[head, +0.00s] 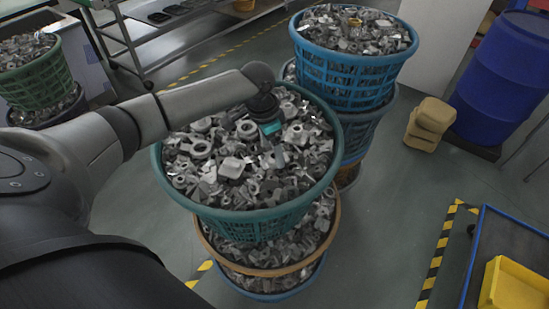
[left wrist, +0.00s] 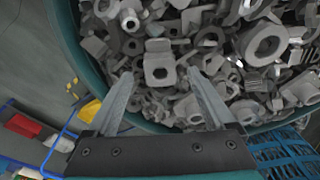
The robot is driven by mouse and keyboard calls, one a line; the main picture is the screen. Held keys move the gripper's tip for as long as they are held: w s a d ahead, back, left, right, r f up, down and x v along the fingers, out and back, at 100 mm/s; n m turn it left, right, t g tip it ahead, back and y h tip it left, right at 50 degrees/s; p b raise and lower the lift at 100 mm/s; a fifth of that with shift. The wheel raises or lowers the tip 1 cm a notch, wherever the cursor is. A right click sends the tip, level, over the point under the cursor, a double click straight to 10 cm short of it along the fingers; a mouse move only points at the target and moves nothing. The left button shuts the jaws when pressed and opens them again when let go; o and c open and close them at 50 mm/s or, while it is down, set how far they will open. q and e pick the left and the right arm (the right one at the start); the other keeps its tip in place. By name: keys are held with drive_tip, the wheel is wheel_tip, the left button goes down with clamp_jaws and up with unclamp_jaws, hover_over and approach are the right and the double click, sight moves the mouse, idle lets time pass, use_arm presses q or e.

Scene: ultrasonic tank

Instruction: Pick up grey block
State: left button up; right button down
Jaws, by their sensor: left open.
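A teal-green basket (head: 240,224) heaped with loose grey metal parts stands in the middle of the head view. My left gripper (head: 278,152) hangs over its heap, pointing down. In the left wrist view its two fingers (left wrist: 160,76) are apart with nothing held between them. Many grey parts look alike, so I cannot tell for certain which is the grey block. In the head view the arm and gripper hide part of the heap. My right gripper is not in view.
The basket sits on another full basket with an orange rim (head: 275,271). Full blue baskets (head: 350,82) stand close behind at the right, a green one (head: 40,88) at the far left.

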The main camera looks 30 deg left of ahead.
use_arm(q)
wheel_tip(320, 180, down, 2)
drive_tip(key=shift+w+d+f, duration=0.1)
drive_tip(key=shift+w+f, duration=0.05)
clamp_jaws()
idle(0.7)
